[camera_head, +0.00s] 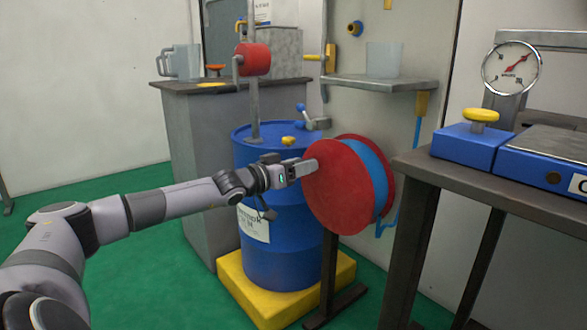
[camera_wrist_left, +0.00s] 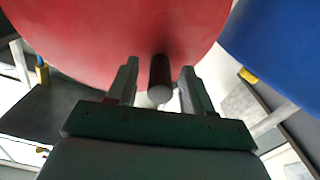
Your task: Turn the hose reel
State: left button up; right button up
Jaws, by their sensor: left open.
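The hose reel (camera_head: 335,192) has two red discs with a blue hose wound between them, on a dark stand in front of the wall. My left gripper (camera_head: 311,164) is at the left face of the near red disc. In the left wrist view the red disc (camera_wrist_left: 110,35) fills the top. The reel's dark crank handle (camera_wrist_left: 160,75), with a pale round end, points toward the camera between the two fingers of my left gripper (camera_wrist_left: 158,90). The fingers are open, with gaps on both sides of the handle. My right gripper is not in view.
A blue drum (camera_head: 268,245) on a yellow base (camera_head: 235,290) stands just behind my left arm. A dark workbench (camera_head: 480,195) with blue equipment is close at the right. A wall shelf (camera_head: 380,84) hangs above the reel. Green floor at the left is free.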

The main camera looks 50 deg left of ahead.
pick_arm(q)
jog(key=shift+s+f, duration=0.1)
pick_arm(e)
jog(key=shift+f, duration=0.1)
pick_arm(q)
jog(key=shift+s+a+f, duration=0.1)
jog(key=shift+s, duration=0.2)
jog(key=shift+s+b, duration=0.45)
jog(key=shift+b, duration=0.1)
jog(key=s+p, duration=0.1)
jog(key=s, duration=0.1)
jog(key=s+p, duration=0.2)
jog(key=s, duration=0.1)
jog(key=shift+s+a+r, duration=0.2)
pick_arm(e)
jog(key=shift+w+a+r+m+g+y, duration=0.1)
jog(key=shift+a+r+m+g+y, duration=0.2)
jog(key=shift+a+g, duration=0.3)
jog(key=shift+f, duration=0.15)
